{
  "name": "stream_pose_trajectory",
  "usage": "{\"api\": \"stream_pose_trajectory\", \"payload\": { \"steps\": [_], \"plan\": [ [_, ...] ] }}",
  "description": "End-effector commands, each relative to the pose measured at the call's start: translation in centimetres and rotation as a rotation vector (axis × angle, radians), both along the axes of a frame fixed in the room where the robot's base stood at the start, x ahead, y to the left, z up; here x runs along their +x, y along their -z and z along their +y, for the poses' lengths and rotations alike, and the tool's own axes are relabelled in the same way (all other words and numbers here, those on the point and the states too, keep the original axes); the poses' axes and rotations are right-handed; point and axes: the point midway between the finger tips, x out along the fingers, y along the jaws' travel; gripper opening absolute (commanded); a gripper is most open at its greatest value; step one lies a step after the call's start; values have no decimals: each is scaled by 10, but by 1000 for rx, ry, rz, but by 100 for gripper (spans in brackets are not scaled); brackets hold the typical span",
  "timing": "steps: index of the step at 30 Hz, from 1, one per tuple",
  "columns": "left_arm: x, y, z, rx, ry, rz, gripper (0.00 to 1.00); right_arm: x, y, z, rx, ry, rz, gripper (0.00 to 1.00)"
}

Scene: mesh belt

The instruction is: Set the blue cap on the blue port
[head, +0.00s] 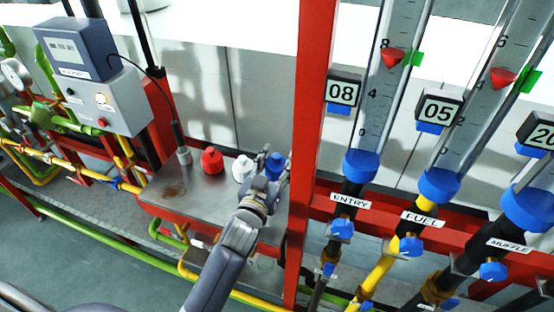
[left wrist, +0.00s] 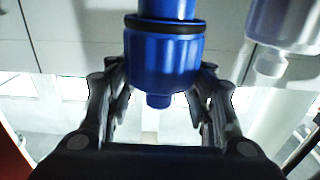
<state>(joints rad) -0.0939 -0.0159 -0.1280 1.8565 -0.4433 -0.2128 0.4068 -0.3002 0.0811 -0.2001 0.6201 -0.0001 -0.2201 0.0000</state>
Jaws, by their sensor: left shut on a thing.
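The blue cap (head: 276,162) is at the right end of the metal shelf, beside the red post. My left gripper (head: 268,166) reaches it from the front and is shut on it. In the left wrist view the blue cap (left wrist: 165,62), with a dark ring and a narrow tip, sits between the fingers of my left gripper (left wrist: 157,78). I cannot tell whether the cap touches the shelf. I cannot make out a separate blue port. My right gripper is not in view.
A white cap (head: 243,168) and a red cap (head: 211,161) stand on the metal shelf (head: 172,191) left of my gripper. A grey probe with a cable (head: 183,155) stands further left. The red post (head: 309,130) and flowmeters with blue bases (head: 361,166) are close on the right.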

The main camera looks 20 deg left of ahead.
Motion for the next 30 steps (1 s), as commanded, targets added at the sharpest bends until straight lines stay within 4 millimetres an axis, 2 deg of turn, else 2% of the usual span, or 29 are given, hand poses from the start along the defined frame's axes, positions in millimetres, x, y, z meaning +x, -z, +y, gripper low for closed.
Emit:
{"api": "stream_pose_trajectory", "payload": {
  "steps": [10, 11, 12, 14, 25, 30],
  "plan": [
    [0, 10, 0, 0, 0, 0, 23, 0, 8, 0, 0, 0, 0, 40],
    [0, 9, 0, 0, 0, 0, 52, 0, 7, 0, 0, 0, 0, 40],
    [0, 9, 0, 0, 0, 1, 61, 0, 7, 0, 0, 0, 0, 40],
    [0, 9, 0, -1, 0, 2, 72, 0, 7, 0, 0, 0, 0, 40],
    [-2, 12, 0, -1, 0, 7, 72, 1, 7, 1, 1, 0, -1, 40],
    [-18, 14, 1, -2, -1, 12, 72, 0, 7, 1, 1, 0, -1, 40]
  ]
}}
